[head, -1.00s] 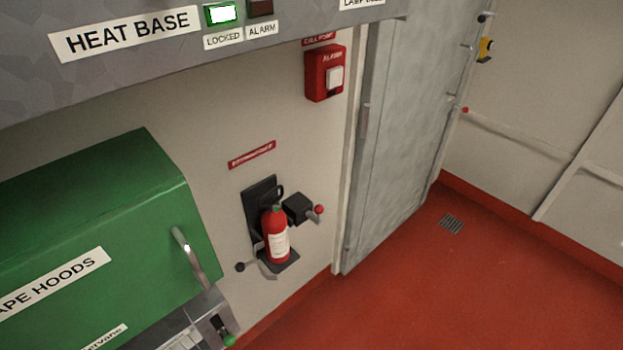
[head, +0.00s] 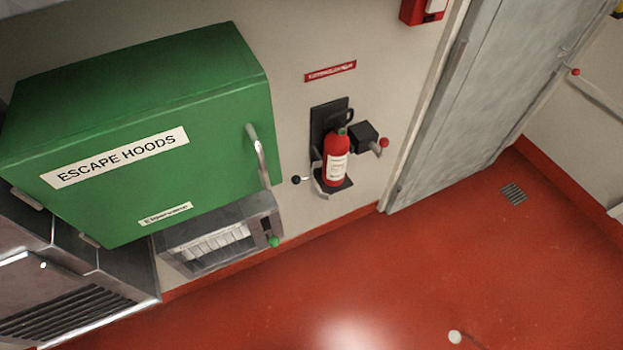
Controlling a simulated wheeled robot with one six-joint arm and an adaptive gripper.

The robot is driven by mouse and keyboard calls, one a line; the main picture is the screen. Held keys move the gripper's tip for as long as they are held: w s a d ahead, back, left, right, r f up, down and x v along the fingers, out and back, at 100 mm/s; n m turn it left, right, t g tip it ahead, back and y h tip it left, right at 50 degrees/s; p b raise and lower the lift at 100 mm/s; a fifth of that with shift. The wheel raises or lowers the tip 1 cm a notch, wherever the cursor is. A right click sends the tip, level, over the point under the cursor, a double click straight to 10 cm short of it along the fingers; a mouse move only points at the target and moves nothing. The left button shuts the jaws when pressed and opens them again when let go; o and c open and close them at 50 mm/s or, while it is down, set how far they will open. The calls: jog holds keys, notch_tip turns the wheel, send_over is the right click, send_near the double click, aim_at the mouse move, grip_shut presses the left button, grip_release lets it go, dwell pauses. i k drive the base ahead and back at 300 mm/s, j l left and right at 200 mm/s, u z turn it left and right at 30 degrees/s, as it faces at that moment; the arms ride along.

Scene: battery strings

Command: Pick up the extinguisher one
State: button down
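The red fire extinguisher (head: 336,160) stands upright in a black wall bracket (head: 326,116) in the head view, right of centre. It has a white label and a dark top. A curved arm with a black knob (head: 296,180) reaches around its lower front. A black box with a red-knobbed lever (head: 384,143) sits just right of it. A red sign (head: 330,71) is on the wall above. My gripper is not in view.
A green escape hoods cabinet (head: 150,130) juts out on the left, with a metal unit (head: 222,235) below it. A grey door (head: 480,90) stands to the right. The red floor (head: 400,270) in front is clear, apart from a small pale round spot (head: 454,337).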

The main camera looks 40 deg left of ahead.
aim_at(336, 142)
jog(key=i+l, duration=0.15)
jog(key=i, duration=0.2)
jog(key=i+l, duration=0.15)
jog(key=i, duration=0.2)
jog(key=i+u, duration=0.15)
jog(key=u, duration=0.25)
jog(key=i+l+u, duration=0.15)
jog(key=u, duration=0.2)
jog(key=i+l+u, duration=0.15)
jog(key=u, duration=0.75)
